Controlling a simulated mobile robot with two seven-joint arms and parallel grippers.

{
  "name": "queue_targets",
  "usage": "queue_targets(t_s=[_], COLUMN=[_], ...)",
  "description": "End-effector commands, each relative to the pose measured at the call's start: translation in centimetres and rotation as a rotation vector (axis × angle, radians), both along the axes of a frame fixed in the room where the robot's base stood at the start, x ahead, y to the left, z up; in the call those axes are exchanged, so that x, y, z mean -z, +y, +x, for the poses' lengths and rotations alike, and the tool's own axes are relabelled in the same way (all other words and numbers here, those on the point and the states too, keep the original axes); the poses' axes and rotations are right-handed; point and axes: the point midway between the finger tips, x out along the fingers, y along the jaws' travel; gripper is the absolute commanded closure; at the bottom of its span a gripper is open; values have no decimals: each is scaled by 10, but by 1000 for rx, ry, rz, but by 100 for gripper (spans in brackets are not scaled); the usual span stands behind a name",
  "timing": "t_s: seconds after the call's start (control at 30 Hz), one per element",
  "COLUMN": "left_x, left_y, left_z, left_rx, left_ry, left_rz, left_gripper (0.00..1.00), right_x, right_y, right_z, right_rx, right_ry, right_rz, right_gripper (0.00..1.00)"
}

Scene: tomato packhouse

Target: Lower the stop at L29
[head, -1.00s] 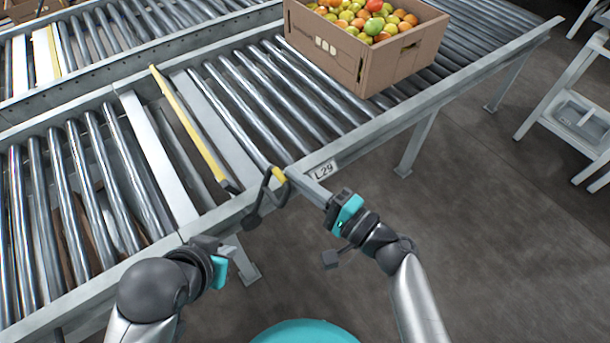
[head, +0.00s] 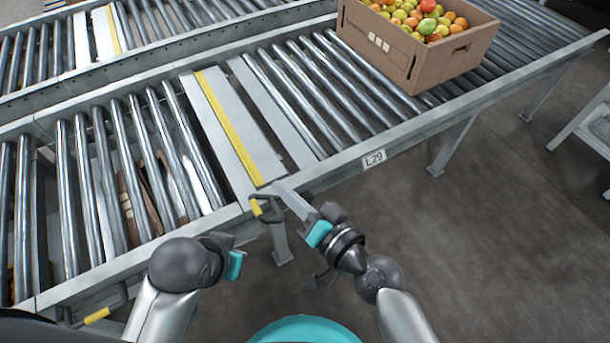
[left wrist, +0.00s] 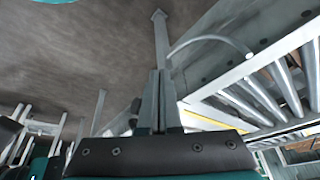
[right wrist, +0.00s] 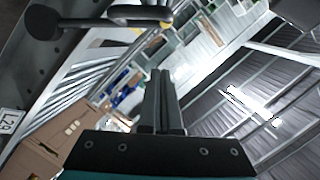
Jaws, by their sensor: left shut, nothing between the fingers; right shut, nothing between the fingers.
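The L29 label (head: 374,158) is on the front rail of the near roller conveyor. Left of it, the stop's yellow-edged bar (head: 228,125) lies about level with the plates beside it, between the rollers. Its dark lever with a yellow part (head: 266,208) sits at the front rail, below the bar's near end. My right gripper (head: 284,190) is shut and empty, its fingertips right at the lever; I cannot tell if they touch. The lever also shows in the right wrist view (right wrist: 110,20). My left gripper (left wrist: 158,100) is shut and empty, before the rail, its fingers mostly hidden in the head view.
A cardboard box of tomatoes (head: 390,50) stands on the rollers right of the stop. Another yellow-gripped lever (head: 97,316) is at lower left. A second conveyor (head: 150,60) runs behind.

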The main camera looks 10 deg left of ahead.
Motion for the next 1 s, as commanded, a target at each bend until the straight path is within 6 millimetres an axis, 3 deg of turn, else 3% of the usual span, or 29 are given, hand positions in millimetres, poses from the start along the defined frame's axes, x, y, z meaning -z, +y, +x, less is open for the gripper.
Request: queue_targets(t_s=[0.23, 0.4, 1.0], left_x=[7, 9, 11], left_y=[0, 0, 0], left_z=[0, 0, -1], left_rx=[0, 0, 0], left_ry=[10, 13, 17], left_rz=[2, 2, 2], left_gripper=[100, 100, 100], right_x=[14, 22, 30], right_y=[23, 32, 39], right_z=[-17, -23, -29], right_rx=[0, 0, -4], right_ry=[-98, -101, -95], right_rz=[-137, -141, -141], right_gripper=[100, 100, 100])
